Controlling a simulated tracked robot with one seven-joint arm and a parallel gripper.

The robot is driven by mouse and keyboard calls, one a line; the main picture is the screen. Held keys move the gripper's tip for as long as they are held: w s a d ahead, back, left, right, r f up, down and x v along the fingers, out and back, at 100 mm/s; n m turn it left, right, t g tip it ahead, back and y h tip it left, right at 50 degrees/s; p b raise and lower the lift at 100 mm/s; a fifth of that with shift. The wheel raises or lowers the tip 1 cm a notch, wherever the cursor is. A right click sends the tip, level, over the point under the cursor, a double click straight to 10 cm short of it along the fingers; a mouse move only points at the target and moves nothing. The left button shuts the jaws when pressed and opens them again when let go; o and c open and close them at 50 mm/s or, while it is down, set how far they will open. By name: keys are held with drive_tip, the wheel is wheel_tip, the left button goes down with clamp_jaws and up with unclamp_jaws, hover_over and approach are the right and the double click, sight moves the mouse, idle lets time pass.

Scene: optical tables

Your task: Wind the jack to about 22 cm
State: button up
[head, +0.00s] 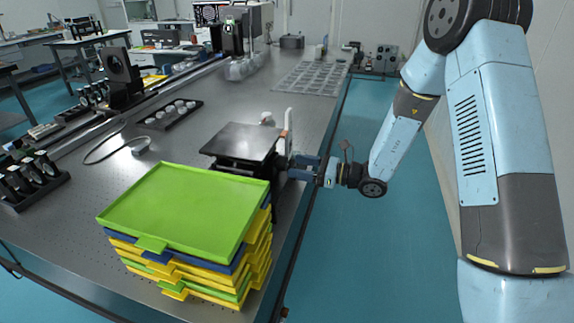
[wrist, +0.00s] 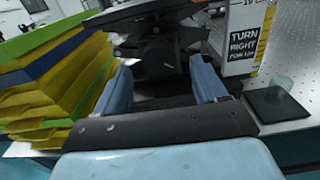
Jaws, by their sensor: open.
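The jack (head: 241,142) stands on the optical table, with a dark flat top plate raised above its base. Its dark mechanism (wrist: 158,50) shows in the wrist view, with a knob-like part between my fingers. My gripper (head: 294,164) is at the jack's right side, near the table edge; in the wrist view my gripper (wrist: 162,82) has its two blue fingers apart, one on each side of the knob. I cannot tell whether either finger touches it. An upright scale sign (wrist: 243,42) beside the jack reads "TURN RIGHT" and has a "19 c" mark near its top.
A stack of green, yellow and blue trays (head: 185,210) stands close in front of the jack, just left of my gripper in the wrist view. A small glass on a dark pad (wrist: 276,100) is at the right there. The table's far part holds a light grid mat (head: 313,77).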

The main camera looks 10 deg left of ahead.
sight(287, 164)
drive_tip(key=shift+w+a, duration=0.15)
drive_tip(key=shift+a, duration=2.15)
drive_tip(key=shift+c, duration=0.2)
drive_tip(key=c, duration=0.9)
drive_tip(key=shift+d, duration=0.2)
drive_tip(key=shift+c, duration=0.6)
drive_tip(key=shift+a, duration=0.1)
drive_tip(key=shift+m, duration=0.4)
drive_tip(key=m, duration=1.2)
drive_tip(key=shift+m, duration=0.4)
